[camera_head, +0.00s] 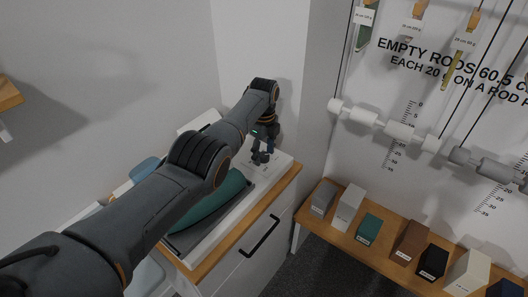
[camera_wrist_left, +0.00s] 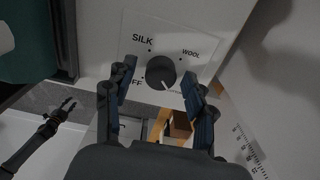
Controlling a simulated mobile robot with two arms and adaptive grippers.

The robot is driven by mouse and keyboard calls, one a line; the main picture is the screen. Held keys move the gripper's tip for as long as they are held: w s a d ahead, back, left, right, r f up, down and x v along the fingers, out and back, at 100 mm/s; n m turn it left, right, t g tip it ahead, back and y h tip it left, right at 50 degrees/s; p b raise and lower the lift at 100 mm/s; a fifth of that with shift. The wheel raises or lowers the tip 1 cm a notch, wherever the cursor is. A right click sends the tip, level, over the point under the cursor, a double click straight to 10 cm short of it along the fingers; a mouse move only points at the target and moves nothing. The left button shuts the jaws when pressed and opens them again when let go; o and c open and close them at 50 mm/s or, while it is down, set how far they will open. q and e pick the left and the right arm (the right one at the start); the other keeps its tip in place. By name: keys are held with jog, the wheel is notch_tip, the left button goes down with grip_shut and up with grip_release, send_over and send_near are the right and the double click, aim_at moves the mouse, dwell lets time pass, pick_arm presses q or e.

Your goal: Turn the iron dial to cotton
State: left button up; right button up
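The iron dial is a dark round knob (camera_wrist_left: 160,72) on a white panel (camera_wrist_left: 205,48) in the left wrist view. SILK is printed at its upper left, WOOL at its upper right, and the lower-left word is partly hidden, showing "FF". A white mark on the knob points down and slightly right, toward small lettering too faint to read. My left gripper (camera_wrist_left: 158,100) is open, with one finger on each side of the knob; contact cannot be told. It also shows in the head view (camera_head: 262,155). What seems to be my right gripper (camera_wrist_left: 64,108) is low at left, fingers apart.
In the head view, a green ironing surface (camera_head: 212,205) lies on the wood-topped cabinet (camera_head: 240,235) under my left arm. A wooden shelf (camera_head: 385,255) with several blocks stands at right.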

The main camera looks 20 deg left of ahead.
aim_at(264, 154)
pick_arm(q)
jog(key=shift+r, duration=0.1)
notch_tip(264, 154, up, 12)
dwell(0.6)
dwell(0.4)
